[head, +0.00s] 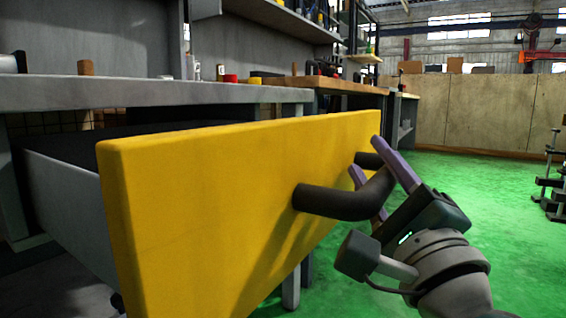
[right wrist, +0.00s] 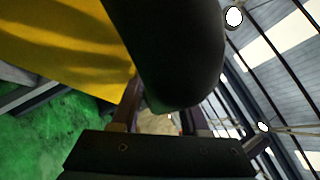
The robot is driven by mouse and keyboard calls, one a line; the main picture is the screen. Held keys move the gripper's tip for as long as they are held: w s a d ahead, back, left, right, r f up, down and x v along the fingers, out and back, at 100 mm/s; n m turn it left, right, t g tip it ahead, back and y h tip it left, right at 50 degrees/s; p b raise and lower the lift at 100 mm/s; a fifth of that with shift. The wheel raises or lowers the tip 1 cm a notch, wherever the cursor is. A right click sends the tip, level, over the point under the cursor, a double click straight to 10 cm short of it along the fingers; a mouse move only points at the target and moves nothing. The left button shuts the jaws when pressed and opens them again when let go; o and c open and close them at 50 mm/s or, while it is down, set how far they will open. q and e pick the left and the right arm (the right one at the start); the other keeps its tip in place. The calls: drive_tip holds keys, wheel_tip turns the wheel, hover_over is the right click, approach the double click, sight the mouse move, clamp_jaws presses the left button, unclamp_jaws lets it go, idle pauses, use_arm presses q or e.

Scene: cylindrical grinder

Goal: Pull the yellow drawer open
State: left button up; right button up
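The yellow drawer (head: 215,200) stands pulled out from under the grey bench, its grey side wall (head: 68,205) showing behind the front. A dark curved handle (head: 335,203) sticks out from its front. My right gripper (head: 374,160) is at the handle's right end, its two purple fingers apart. One finger passes behind the bar, on the drawer side; the other lies at the bar's outer right side. In the right wrist view, the handle (right wrist: 175,50) fills the upper middle and covers part of the fingers. Whether the fingers press on it is hidden. My left gripper is out of view.
The grey bench top (head: 130,92) runs above the drawer. A wooden-topped bench (head: 320,83) stands further back. The green floor (head: 470,190) to the right is open, with a dark metal stand (head: 552,185) at the far right edge.

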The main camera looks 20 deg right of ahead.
drive_tip(key=shift+s, duration=0.1)
drive_tip(key=p+v, duration=0.1)
drive_tip(key=v, duration=0.8)
drive_tip(key=shift+s, duration=0.35)
drive_tip(key=shift+a+f, duration=0.1)
